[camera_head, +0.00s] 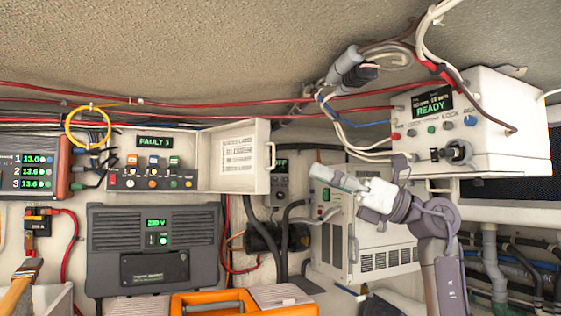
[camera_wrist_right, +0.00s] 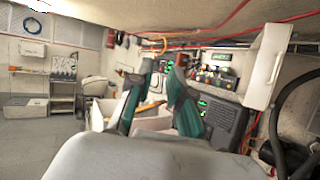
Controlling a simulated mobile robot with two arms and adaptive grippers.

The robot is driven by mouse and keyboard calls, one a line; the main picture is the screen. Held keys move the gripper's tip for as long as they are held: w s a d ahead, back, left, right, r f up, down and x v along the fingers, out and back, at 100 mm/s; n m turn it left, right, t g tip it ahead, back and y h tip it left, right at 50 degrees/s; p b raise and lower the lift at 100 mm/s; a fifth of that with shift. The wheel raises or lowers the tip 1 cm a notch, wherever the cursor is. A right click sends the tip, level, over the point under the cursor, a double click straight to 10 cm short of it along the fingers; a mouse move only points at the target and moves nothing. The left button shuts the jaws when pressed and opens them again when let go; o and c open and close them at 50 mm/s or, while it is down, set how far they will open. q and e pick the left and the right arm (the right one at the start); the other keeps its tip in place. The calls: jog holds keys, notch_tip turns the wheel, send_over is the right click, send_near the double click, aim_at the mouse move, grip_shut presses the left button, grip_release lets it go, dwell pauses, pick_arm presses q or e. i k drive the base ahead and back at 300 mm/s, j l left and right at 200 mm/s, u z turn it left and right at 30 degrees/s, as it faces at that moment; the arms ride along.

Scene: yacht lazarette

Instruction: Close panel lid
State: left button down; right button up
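The panel (camera_head: 150,160) is a white box on the back wall with a "FAULT" display and rows of coloured switches. Its white lid (camera_head: 236,157) is swung open to the right, with a printed label inside and a handle at its right edge. In the right wrist view the lid (camera_wrist_right: 268,65) stands at the upper right, with the panel (camera_wrist_right: 213,66) to its left. My right gripper (camera_head: 325,174) is to the right of the lid, apart from it. In the wrist view its fingers (camera_wrist_right: 163,66) are spread with nothing between them. My left gripper is not in view.
A white "READY" unit (camera_head: 470,120) hangs upper right with cables. A dark grey inverter (camera_head: 110,240) sits below the panel. A white vented cabinet (camera_head: 375,245) stands behind my right arm. An orange case (camera_head: 245,303) is at the bottom. Red cables run above the panel.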

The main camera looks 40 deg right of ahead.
aim_at(234, 158)
jog(key=i+l, duration=0.35)
jog(key=l, duration=0.15)
jog(key=i+l, duration=0.35)
jog(key=l, duration=0.1)
